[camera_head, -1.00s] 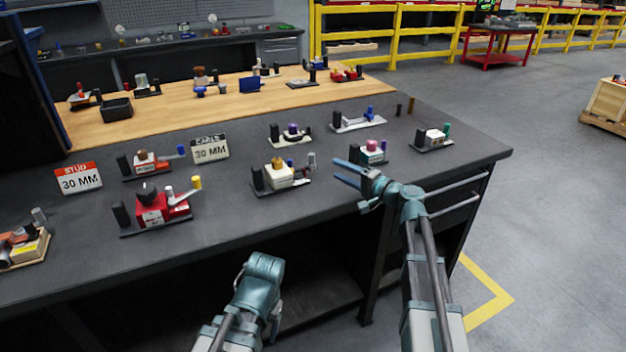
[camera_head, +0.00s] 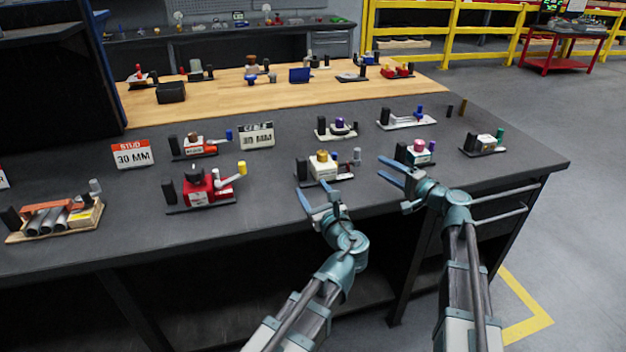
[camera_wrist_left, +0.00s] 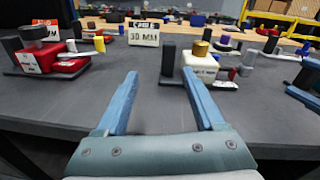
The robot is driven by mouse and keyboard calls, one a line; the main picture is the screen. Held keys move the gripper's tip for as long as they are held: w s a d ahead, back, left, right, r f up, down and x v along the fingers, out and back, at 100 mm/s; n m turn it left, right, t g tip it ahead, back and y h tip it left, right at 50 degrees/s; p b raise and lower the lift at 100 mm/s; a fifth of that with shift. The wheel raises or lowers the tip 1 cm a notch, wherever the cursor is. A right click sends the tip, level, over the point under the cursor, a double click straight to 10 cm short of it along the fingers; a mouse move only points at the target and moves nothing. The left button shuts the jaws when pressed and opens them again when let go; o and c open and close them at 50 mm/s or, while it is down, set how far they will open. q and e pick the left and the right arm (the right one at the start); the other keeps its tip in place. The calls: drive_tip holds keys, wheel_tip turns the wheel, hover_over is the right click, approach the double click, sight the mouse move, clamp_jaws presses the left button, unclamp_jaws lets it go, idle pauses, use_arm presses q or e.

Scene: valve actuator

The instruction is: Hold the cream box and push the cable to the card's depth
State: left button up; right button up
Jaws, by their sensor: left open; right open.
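The cream box (camera_head: 322,166) with a gold knob sits on a dark base near the bench's front edge. A black post (camera_head: 302,169) stands at its left and a grey upright cylinder (camera_head: 357,156) at its right. I cannot tell which part is the cable. The card reading 30 MM (camera_head: 257,136) stands behind and left; its top word is blurred. My left gripper (camera_head: 318,197) is open and empty, just in front of the cream box. In the left wrist view the box (camera_wrist_left: 200,68) lies beyond the right fingertip, apart from it. My right gripper (camera_head: 384,173) is open, near the pink-knobbed white box.
A red box unit (camera_head: 200,188) stands left of the cream box. The pink-knobbed unit (camera_head: 418,153) stands to its right, and a purple-knobbed one (camera_head: 338,130) behind. A STUD 30 MM card (camera_head: 132,155) stands further left. Bench top (camera_head: 262,215) is bare at front left.

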use_arm(q)
drive_tip(key=w, duration=0.1)
drive_tip(key=w+m, duration=0.1)
drive_tip(key=w+r+m, duration=0.1)
drive_tip(key=w, duration=0.1)
drive_tip(key=shift+a+t+h, duration=0.1)
drive_tip(key=shift+t+h, duration=0.2)
drive_tip(key=shift+h, duration=0.1)
drive_tip(key=x, duration=1.4)
drive_tip(key=shift+s, duration=0.1)
clamp_jaws()
idle(0.6)
